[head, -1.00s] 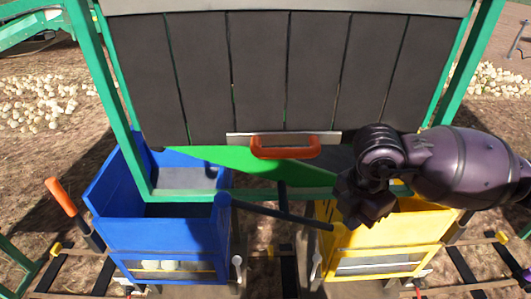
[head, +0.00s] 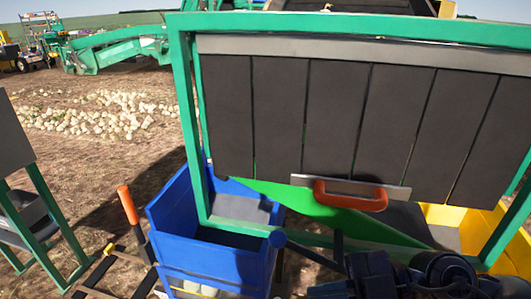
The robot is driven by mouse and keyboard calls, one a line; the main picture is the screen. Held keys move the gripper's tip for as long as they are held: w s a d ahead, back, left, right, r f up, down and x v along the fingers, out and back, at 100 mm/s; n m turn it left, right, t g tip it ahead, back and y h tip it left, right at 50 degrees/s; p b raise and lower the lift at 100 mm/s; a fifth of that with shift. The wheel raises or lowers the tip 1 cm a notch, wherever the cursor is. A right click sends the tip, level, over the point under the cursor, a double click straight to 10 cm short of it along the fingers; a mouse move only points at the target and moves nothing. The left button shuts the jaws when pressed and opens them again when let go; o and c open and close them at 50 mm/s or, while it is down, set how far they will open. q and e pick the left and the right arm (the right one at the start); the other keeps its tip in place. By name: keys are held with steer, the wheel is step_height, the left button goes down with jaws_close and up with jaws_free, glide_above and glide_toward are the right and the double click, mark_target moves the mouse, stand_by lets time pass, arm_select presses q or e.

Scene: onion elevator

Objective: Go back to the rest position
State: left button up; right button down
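My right arm comes in at the lower right of the head view, and my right gripper (head: 368,275) is a dark shape at the bottom edge. Its fingers cannot be made out, so I cannot tell whether it is open or shut. A dark rod with a blue end (head: 277,239) runs towards it; whether they touch is unclear. My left gripper is not in view.
A green-framed machine with a dark slatted panel (head: 332,118) and orange handle (head: 350,195) stands ahead. A blue box (head: 212,256) is below left, a yellow box (head: 514,245) below right. An orange-topped lever (head: 128,206) stands left. Pale onions (head: 95,115) lie on open ground.

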steer(key=w+d+r+m+t, duration=0.55)
steer(key=m+t, duration=0.55)
steer(key=t, duration=0.5)
steer(key=w+d+f+m+t+h, duration=0.2)
steer(key=w+d+f+m+h, duration=0.1)
steer(key=d+f+m+h, duration=0.95)
steer(key=s+d+f+m+g+h, duration=0.2)
steer(key=s+d+f+g+h, duration=0.1)
steer(key=s+f+g+h, duration=0.5)
steer(key=s+a+f+n+g+y, duration=0.1)
steer(key=s+f+g+y, duration=0.1)
steer(key=s+f+g, duration=0.3)
steer(key=s+a+f+g+y, duration=0.1)
steer(key=s+f+g, duration=0.15)
steer(key=s, duration=0.45)
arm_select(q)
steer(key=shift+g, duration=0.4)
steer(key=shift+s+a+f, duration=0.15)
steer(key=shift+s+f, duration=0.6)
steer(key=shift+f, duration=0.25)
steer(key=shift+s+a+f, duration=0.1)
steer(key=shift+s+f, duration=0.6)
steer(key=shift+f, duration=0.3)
arm_select(e)
steer(key=w+f+t, duration=0.7)
steer(key=f+t, duration=0.1)
steer(key=f, duration=0.2)
steer(key=shift+w+d+f+n+t+y, duration=0.25)
steer(key=shift+w+f+n+t+y, duration=0.1)
steer(key=shift+w+n+y, duration=0.1)
